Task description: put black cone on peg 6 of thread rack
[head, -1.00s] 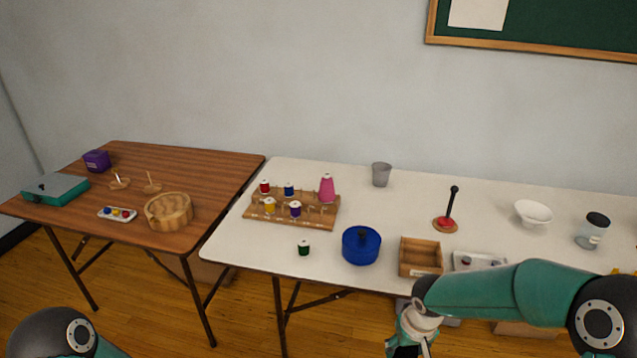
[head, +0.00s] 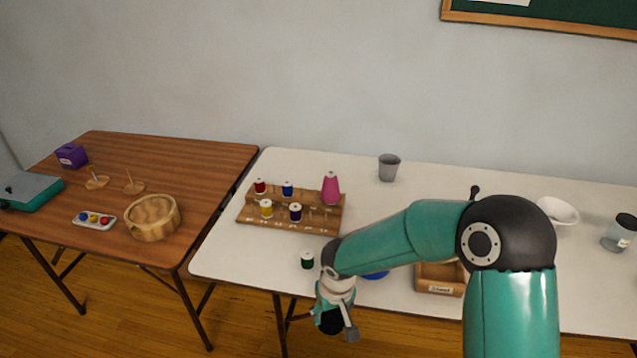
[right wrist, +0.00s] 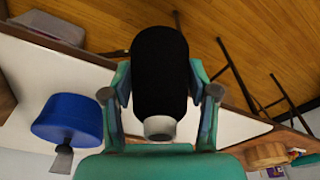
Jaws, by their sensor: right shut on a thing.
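The black cone (right wrist: 160,70) is held upside down in the right wrist view's picture, its pale base end towards my palm. My right gripper (right wrist: 160,97) is shut on it, one finger on each side. In the head view the cone (head: 331,323) hangs below my right gripper (head: 335,312), in front of the white table's front edge. The wooden thread rack (head: 290,228) stands farther back. It bears red, blue, yellow and purple spools and a pink cone (head: 331,188); several pegs at its right are bare. Peg labels are too small to read. My left gripper is out of view.
A dark green spool (head: 307,260) stands between rack and gripper. The brown table (head: 200,165) stands left.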

